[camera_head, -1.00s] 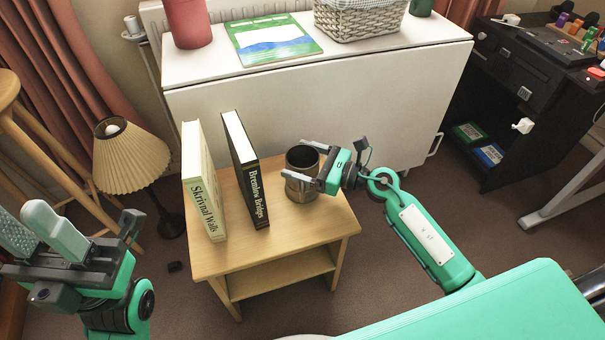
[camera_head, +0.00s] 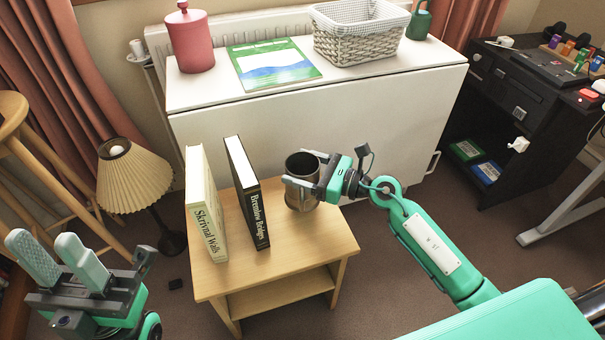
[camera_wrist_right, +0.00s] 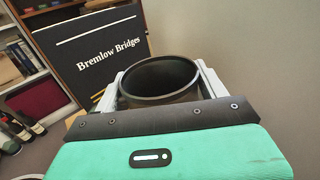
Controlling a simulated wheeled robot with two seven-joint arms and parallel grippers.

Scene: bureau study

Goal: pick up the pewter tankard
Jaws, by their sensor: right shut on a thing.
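The pewter tankard (camera_head: 301,196) is a dark grey metal cup, upright at the right back part of the small wooden table (camera_head: 290,262). It appears held slightly above the tabletop; its base is close to the wood. My right gripper (camera_head: 302,168) is shut on it, one finger on each side. In the right wrist view the tankard's round dark mouth (camera_wrist_right: 160,78) faces up between the two fingers (camera_wrist_right: 160,92). My left gripper (camera_head: 46,248) is empty at the lower left, fingers apart, away from the table.
Two upright books, Skrivnal Walls (camera_head: 205,210) and Bremlow Bridges (camera_head: 247,195), stand left of the tankard. A white cabinet (camera_head: 300,120) rises behind the table, bearing a basket (camera_head: 360,42) and a red canister (camera_head: 190,42). A lamp (camera_head: 133,178) stands left.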

